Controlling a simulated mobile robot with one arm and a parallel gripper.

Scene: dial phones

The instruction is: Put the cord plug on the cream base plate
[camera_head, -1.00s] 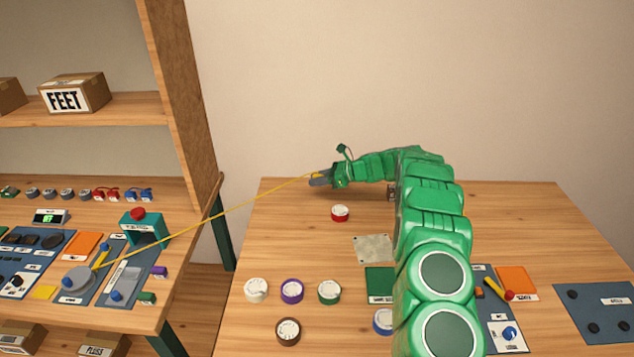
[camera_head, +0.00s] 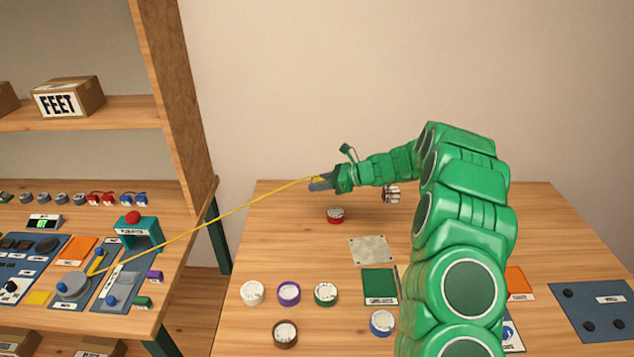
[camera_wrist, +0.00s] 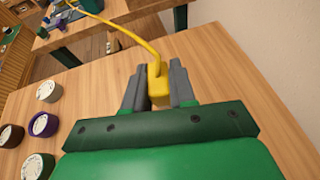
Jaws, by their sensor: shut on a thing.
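My gripper (camera_head: 321,183) is shut on the yellow cord plug and holds it above the far left part of the right-hand table. In the wrist view the plug (camera_wrist: 159,90) sits between the two grey fingers. Its yellow cord (camera_head: 215,216) runs taut to the left, to a round grey piece (camera_head: 73,286) on the left bench. A pale, cream-grey square plate (camera_head: 373,250) lies flat on the table, nearer and to the right of my gripper, and nothing rests on it.
A red-rimmed dial (camera_head: 335,215) stands between gripper and plate. Several other dials, such as the purple one (camera_head: 289,293), stand in front. A green plate (camera_head: 380,286) lies just nearer than the pale plate. A small round item (camera_head: 391,195) is behind my arm.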

